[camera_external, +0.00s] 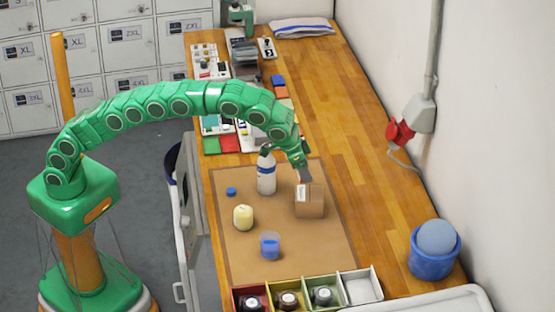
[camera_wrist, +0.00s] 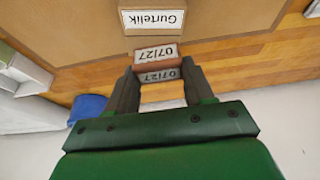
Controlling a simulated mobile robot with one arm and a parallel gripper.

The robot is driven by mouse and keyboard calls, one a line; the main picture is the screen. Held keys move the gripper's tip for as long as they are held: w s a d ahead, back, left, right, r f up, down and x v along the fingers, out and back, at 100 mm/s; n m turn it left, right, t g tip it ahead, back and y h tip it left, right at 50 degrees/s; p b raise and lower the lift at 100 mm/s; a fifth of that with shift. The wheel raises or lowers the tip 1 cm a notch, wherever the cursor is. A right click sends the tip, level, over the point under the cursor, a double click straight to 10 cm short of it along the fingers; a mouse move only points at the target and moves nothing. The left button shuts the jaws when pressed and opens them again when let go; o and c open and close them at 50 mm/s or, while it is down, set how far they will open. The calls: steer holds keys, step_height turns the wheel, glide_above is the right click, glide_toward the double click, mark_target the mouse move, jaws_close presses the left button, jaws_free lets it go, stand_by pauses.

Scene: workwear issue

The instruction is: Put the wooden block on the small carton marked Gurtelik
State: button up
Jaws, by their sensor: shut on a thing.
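My gripper (camera_wrist: 160,82) is shut on a small reddish-brown block, the wooden block (camera_wrist: 138,56). White labels reading 07/27 show on two of its faces, one in shade. The small brown carton (camera_external: 310,205) stands on the mat in the external view. Its white label reading Gurtelik (camera_wrist: 155,20) shows just beyond the block in the wrist view. In the external view my gripper (camera_external: 304,177) is right at the top of the carton. The block is not clear there, and I cannot tell whether it touches the carton.
A white spray bottle (camera_external: 267,177) stands left of the carton. A cream candle-like item (camera_external: 243,217), blue cup (camera_external: 270,246) and blue cap (camera_external: 231,192) are on the brown mat (camera_external: 315,257). Coloured bins (camera_external: 333,281) line the front. Bench right of the mat is clear up to a blue tub (camera_external: 433,262).

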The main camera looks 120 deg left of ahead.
steer(key=shift+w+a+f, duration=0.35)
steer(key=shift+w+f, duration=0.25)
steer(key=shift+f, duration=0.2)
steer(key=shift+w+a+f, duration=0.1)
steer(key=shift+w+f, duration=0.2)
steer(key=shift+f, duration=1.55)
steer(key=shift+f, duration=0.1)
steer(key=o, duration=1)
